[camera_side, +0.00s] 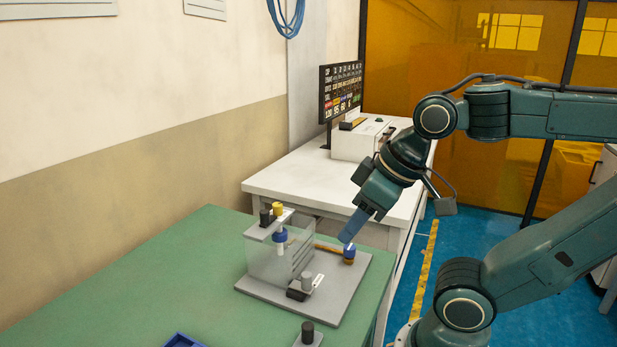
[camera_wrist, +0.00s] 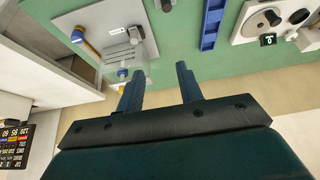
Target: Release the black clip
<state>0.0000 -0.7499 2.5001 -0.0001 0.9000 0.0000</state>
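A grey base plate (camera_side: 345,300) on the green table carries a clear tank (camera_side: 262,262). A small black block (camera_side: 297,294), probably the black clip, sits at the tank's front foot beside a grey cylinder. In the wrist view a dark clip-like part (camera_wrist: 134,34) shows beside the tank, partly unclear. An orange lever runs from the tank to a blue-capped post (camera_side: 349,253). My gripper (camera_side: 350,232) hangs above and near that post, apart from the black block. In the wrist view its two blue fingers (camera_wrist: 160,68) are spread with nothing between them.
A black knob (camera_side: 265,218) and a yellow knob (camera_side: 278,209) top the tank's bracket. A blue tray (camera_wrist: 212,24) and a grey unit with a dial (camera_wrist: 270,18) are on the green table (camera_side: 150,285). A white bench with a monitor (camera_side: 340,90) stands behind.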

